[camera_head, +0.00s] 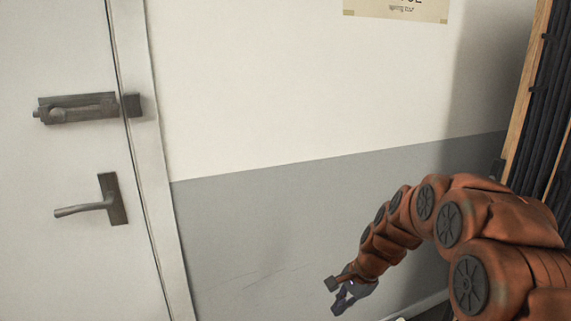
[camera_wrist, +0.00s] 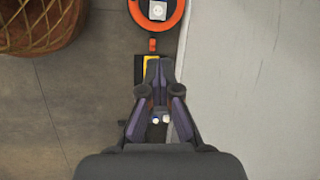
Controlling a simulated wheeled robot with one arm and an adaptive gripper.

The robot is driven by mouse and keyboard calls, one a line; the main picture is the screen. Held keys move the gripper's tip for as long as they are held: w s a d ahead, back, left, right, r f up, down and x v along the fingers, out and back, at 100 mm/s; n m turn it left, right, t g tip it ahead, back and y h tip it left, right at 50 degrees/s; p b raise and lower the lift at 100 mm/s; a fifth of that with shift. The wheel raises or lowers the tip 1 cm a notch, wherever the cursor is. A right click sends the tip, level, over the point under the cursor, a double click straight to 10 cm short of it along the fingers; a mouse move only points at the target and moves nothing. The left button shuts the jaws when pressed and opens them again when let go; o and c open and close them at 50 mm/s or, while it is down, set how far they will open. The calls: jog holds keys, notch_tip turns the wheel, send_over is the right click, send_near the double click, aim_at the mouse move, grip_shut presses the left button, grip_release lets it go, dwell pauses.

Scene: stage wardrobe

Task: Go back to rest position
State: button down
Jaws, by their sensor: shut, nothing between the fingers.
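My gripper (camera_head: 340,294) hangs at the end of my arm, low in front of the grey lower wall in the head view. In the wrist view, my gripper (camera_wrist: 158,64) points away from the camera, with its fingertips together and nothing held. Beyond and partly behind it are an orange ring-shaped thing (camera_wrist: 180,20) with a pale square inside, and a black and yellow thing (camera_wrist: 139,68), mostly hidden by the fingers. I cannot tell what these two are.
A white door (camera_head: 60,240) with a bolt (camera_head: 78,108) and a lever handle (camera_head: 112,200) stands left, its bolt across the door's edge. A wicker basket (camera_wrist: 38,22) sits on the tiled floor (camera_wrist: 60,110). A wood-framed dark panel (camera_head: 548,110) is at right. A paper sign (camera_head: 398,8) hangs above.

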jog(key=s+d+r+n+h+p, duration=0.1)
jog(key=s+r+n+p, duration=0.3)
jog(key=s+r, duration=0.3)
jog(key=s+d+r+n+g+h+p, duration=0.1)
jog(key=s+r+n+p, duration=0.3)
jog(key=s+r, duration=0.4)
jog(key=s+d+r+n+g+h+p, duration=0.1)
jog(key=s+r+p, duration=0.4)
jog(key=s, duration=1.4)
jog(key=shift+d+r+n+h+p, duration=0.45)
jog(key=shift+d+r+n, duration=0.4)
jog(key=shift+r+n, duration=0.5)
